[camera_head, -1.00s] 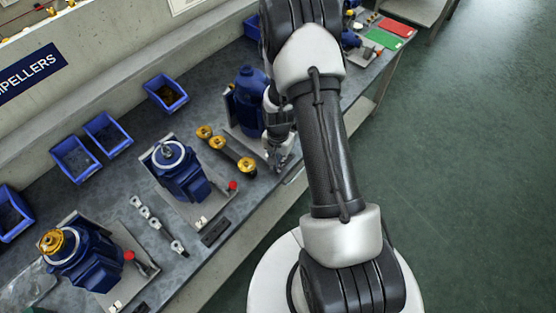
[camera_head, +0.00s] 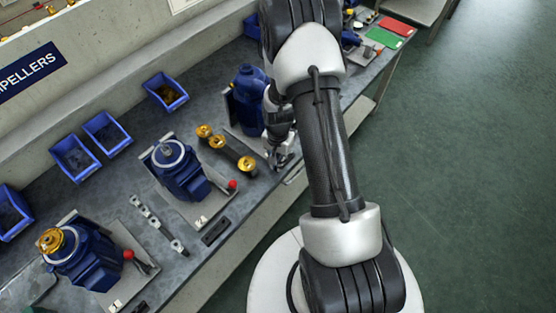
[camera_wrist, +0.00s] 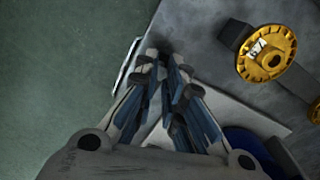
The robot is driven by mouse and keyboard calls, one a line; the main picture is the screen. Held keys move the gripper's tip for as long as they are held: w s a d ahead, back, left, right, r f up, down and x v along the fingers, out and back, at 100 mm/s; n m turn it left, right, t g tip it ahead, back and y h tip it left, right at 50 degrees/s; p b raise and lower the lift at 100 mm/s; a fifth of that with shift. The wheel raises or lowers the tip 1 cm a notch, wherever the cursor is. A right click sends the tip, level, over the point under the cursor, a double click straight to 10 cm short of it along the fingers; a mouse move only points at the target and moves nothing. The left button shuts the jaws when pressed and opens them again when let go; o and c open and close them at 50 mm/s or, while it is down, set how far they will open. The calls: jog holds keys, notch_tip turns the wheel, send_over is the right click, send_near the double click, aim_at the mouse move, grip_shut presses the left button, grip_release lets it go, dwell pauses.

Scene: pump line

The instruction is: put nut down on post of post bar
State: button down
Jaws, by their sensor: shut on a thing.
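My gripper (camera_wrist: 165,62) is shut, with its fingertips close together. In the head view it is low over the bench front edge (camera_head: 282,158), right of the yellow-impeller bar and in front of a blue pump. The nut is not discernible between the fingers in either view; the fingers and the small scale hide it. A narrow bar with several silver pieces (camera_head: 158,223), which looks like the post bar, lies on the bench between two pump stations, left of and apart from my gripper. Its separate posts are too small to make out.
A dark bar carries yellow impellers (camera_head: 246,164); one impeller is close in the wrist view (camera_wrist: 267,54). Blue pumps stand at the left (camera_head: 82,262), middle (camera_head: 178,172) and behind my gripper (camera_head: 247,92). Blue bins (camera_head: 75,158) line the back. A red knob (camera_head: 233,184) sticks up.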

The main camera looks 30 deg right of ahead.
jog(key=shift+f, duration=0.1)
jog(key=c, duration=1.6)
grip_release()
notch_tip(320, 180, up, 9)
jog(key=p, duration=0.6)
